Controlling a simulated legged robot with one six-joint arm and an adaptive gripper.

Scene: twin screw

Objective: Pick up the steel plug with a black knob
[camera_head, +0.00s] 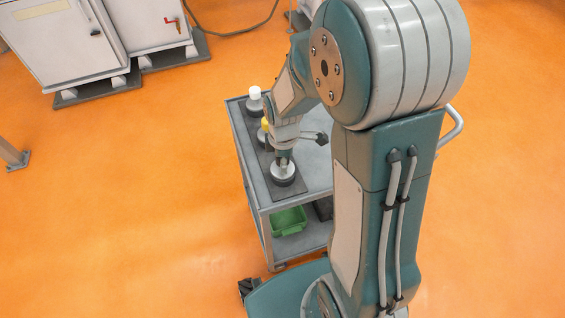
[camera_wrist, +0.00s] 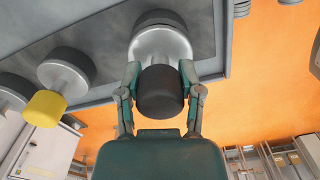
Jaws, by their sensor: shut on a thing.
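The steel plug (camera_wrist: 158,46) has a round steel flange and a black knob (camera_wrist: 160,92). My gripper (camera_wrist: 160,74) is shut on it, with one finger on each side of the knob in the wrist view. In the head view the steel plug (camera_head: 283,171) is at the near end of the cart's dark mat, over a dark round base. My gripper (camera_head: 284,158) is directly above it and hides the knob there. I cannot tell whether the plug rests in the base or is slightly raised.
A yellow-knobbed plug (camera_wrist: 45,108) stands beside it, partly hidden behind my arm in the head view. A white-topped plug (camera_head: 254,93) stands at the mat's far end. The cart (camera_head: 245,150) has a lower shelf with a green bin (camera_head: 288,220). Orange floor surrounds it.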

